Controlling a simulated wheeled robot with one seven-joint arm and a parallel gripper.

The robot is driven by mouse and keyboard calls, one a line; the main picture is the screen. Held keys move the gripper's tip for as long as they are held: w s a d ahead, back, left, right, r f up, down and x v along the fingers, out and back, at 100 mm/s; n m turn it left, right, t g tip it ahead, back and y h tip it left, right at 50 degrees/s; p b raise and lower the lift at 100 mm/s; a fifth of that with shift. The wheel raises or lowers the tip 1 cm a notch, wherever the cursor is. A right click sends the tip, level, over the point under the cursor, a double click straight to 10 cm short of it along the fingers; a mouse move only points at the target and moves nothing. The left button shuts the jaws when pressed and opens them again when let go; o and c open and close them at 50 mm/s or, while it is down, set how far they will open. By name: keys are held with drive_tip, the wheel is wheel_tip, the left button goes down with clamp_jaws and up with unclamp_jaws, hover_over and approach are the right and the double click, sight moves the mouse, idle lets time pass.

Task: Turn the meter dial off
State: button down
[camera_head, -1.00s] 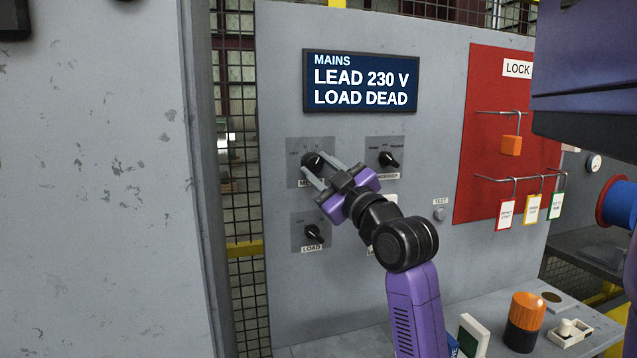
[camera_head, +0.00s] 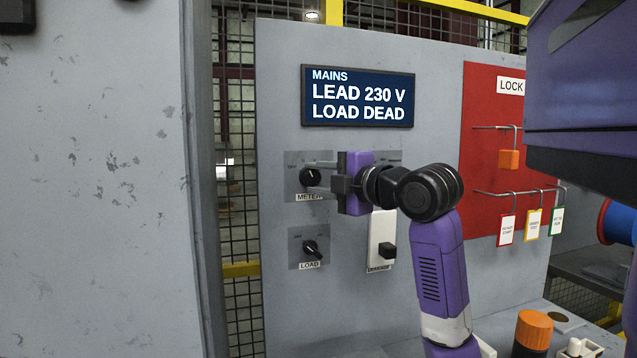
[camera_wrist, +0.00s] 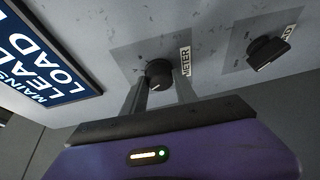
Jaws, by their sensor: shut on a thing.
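The meter dial (camera_head: 310,178) is a round black knob on a grey plate, above a METER label, on the left of the grey panel. Its small pale mark looks near upright in the head view. Part of the dial's plate is hidden by the fingers. The display (camera_head: 358,97) reads MAINS, LEAD 230 V, LOAD DEAD.
The load dial (camera_head: 311,249) is just below; it also shows in the wrist view (camera_wrist: 266,52). My arm hides the upper right dial. A white-plated black switch (camera_head: 386,250) is below my wrist. A red lock board (camera_head: 488,165) hangs right. A grey cabinet (camera_head: 95,180) stands left.

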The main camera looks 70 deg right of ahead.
drive_tip(key=n+g, duration=0.1)
drive_tip(key=n, duration=0.2)
drive_tip(key=shift+r, duration=0.1)
drive_tip(key=shift+n+g, duration=0.8)
drive_tip(key=shift+n, duration=0.4)
drive_tip(key=c, duration=1)
unclamp_jaws()
drive_tip(key=shift+w, duration=0.1)
drive_tip(key=shift+o, duration=0.2)
drive_tip(key=shift+r, duration=0.1)
drive_tip(key=v, duration=0.8)
drive_tip(key=shift+b, duration=0.45)
